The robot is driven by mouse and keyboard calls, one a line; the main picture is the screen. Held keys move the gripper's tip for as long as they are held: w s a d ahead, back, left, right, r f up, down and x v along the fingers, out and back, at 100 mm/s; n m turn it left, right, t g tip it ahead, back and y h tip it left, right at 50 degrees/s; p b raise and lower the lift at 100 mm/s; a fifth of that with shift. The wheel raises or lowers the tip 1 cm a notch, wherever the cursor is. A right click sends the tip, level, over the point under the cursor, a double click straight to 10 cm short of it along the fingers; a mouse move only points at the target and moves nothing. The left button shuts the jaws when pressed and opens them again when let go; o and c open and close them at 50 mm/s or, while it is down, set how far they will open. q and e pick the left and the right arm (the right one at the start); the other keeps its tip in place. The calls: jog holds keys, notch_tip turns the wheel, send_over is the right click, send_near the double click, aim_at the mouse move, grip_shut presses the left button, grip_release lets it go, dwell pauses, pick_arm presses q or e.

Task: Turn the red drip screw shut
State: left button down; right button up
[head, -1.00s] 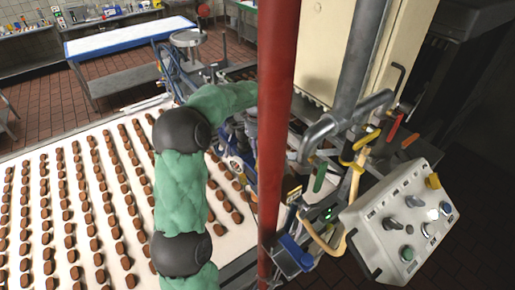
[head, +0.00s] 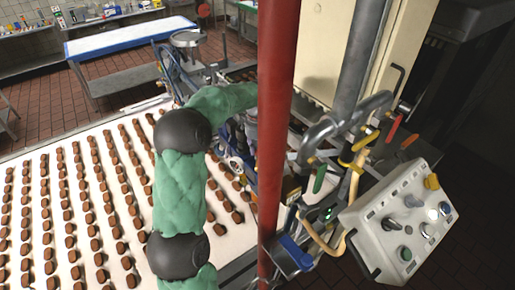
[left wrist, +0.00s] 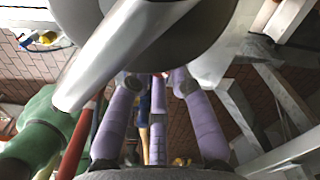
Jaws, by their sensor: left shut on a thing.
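My left arm, in green covering, runs up through the head view and bends right behind a red post. My left gripper's purple fingers (left wrist: 158,88) show in the left wrist view. I cannot make out the red drip screw for certain in either view. My right gripper is not in view.
The red post (head: 276,130) stands close in front. A belt (head: 40,160) with rows of brown pieces lies left. A grey bent pipe (head: 325,128), a red lever (head: 410,141) and a control box (head: 395,222) are right. A blue-rimmed table (head: 130,38) stands behind.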

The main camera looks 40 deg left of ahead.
pick_arm(q)
jog(key=m, duration=0.4)
jog(key=shift+m, duration=0.4)
jog(key=m, duration=0.4)
jog(key=shift+r+p, duration=0.1)
jog(key=shift+p, duration=0.25)
jog(key=shift+m, duration=0.3)
jog(key=c, duration=1.1)
grip_release()
notch_tip(320, 180, up, 12)
jog(key=shift+f, duration=0.1)
